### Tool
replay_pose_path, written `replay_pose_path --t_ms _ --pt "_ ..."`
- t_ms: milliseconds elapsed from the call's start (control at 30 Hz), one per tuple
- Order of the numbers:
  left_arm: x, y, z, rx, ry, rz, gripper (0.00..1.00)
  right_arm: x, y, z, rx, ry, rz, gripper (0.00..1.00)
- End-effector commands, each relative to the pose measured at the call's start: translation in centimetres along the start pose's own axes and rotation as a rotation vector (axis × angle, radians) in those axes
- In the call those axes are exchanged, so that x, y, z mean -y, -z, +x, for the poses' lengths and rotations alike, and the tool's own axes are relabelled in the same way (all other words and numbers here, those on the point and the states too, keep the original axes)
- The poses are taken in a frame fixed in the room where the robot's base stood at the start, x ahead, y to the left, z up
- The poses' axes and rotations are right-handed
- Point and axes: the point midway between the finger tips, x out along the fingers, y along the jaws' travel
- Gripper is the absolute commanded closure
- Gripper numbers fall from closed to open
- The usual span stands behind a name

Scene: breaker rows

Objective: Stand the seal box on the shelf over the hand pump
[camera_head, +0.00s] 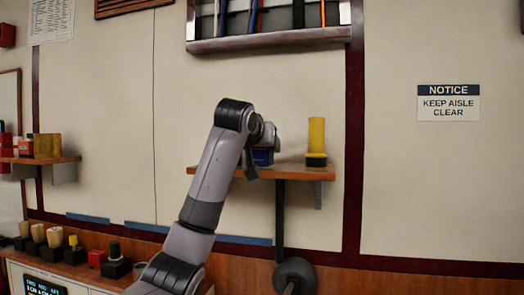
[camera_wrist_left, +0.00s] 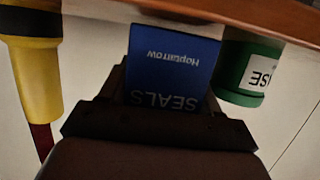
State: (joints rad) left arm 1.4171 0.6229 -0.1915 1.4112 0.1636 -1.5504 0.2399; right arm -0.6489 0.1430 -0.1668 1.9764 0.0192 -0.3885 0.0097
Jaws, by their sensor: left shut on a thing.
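The seal box (camera_head: 263,157) is blue, and the left wrist view shows it upside down with "SEALS" on its face (camera_wrist_left: 170,65). My left gripper (camera_head: 262,150) is shut on it, with a finger on each side (camera_wrist_left: 166,98). The box is upright at the right-hand wall shelf (camera_head: 290,173), its base level with the board. I cannot tell whether it rests on it. Below this shelf a dark vertical rod and round body, apparently the hand pump (camera_head: 294,273), shows partly. My right gripper is not in view.
A yellow torch-like object (camera_head: 316,142) stands right of the box on that shelf; a green labelled can (camera_wrist_left: 247,72) is close on the other side, hidden in the head view. Another shelf (camera_head: 45,159) holds boxes at left. A tool rack (camera_head: 270,43) hangs above.

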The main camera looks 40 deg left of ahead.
Motion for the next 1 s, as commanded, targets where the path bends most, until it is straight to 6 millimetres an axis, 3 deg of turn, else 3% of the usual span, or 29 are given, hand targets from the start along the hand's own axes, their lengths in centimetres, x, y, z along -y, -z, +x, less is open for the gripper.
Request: replay_pose_path --t_ms 400,433,500,867,1000 --pt "0.0 -0.7 0.2 -0.002 -0.001 -0.001 0.7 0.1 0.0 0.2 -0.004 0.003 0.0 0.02" --pt "0.0 -0.7 0.2 -0.001 0.0 0.0 0.34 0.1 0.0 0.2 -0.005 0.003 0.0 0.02" --pt "0.0 -0.6 0.2 -0.001 -0.001 0.0 0.12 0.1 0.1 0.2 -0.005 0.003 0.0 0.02" --pt "0.0 -0.2 0.0 -0.001 -0.001 -0.001 0.12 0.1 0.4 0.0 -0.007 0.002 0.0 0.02" --pt "0.0 -0.3 -1.4 -0.006 -0.002 -0.001 0.12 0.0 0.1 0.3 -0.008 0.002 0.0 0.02"
